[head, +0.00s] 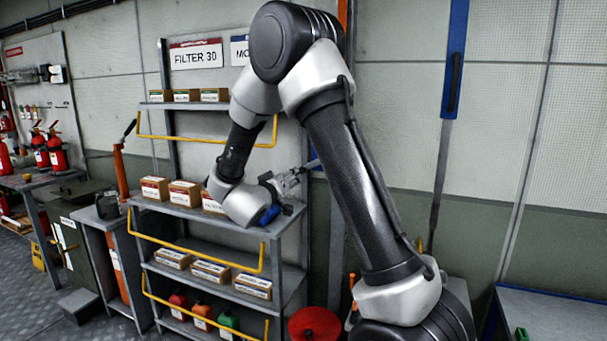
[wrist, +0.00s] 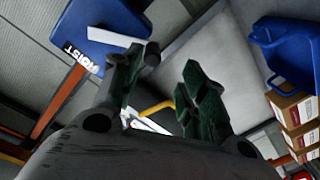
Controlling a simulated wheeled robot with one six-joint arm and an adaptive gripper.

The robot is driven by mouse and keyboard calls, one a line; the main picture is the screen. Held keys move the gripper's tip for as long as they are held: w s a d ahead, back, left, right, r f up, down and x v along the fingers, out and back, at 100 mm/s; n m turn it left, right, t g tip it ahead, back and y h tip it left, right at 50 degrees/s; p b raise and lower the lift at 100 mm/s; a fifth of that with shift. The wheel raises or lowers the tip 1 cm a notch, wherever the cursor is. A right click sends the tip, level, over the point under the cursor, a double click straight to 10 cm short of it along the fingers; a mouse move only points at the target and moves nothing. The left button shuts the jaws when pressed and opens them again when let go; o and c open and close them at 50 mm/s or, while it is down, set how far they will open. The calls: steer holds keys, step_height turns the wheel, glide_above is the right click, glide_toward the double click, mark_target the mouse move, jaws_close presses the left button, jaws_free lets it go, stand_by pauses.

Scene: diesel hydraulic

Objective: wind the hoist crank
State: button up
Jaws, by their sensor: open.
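The blue hoist housing, lettered HOIST (wrist: 85,58), fills the upper left of the wrist view. A pale flat bar (wrist: 115,38) lies across it and ends near a short dark piece beside my left finger; it looks like the crank arm. In the head view a small blue piece (head: 313,164) shows beside my gripper (head: 294,180), mostly hidden by my arm. In the wrist view my gripper (wrist: 165,68) is open, with nothing held between its fingers. Its left finger is close to the dark end piece; whether they touch I cannot tell.
The shelf rack (head: 190,213) with boxes (head: 185,194) and yellow rails (head: 205,248) stands close to my arm's left. A blue container (wrist: 285,50) is near my gripper's right in the wrist view. A red round object (head: 314,324) sits on the floor below.

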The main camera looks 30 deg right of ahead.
mark_target(297, 174)
steer(key=shift+h, duration=0.3)
steer(key=x, duration=0.7)
steer(key=shift+s+d+r, duration=0.1)
steer(key=shift+d+r, duration=0.05)
steer(key=shift+d, duration=0.4)
jaws_close()
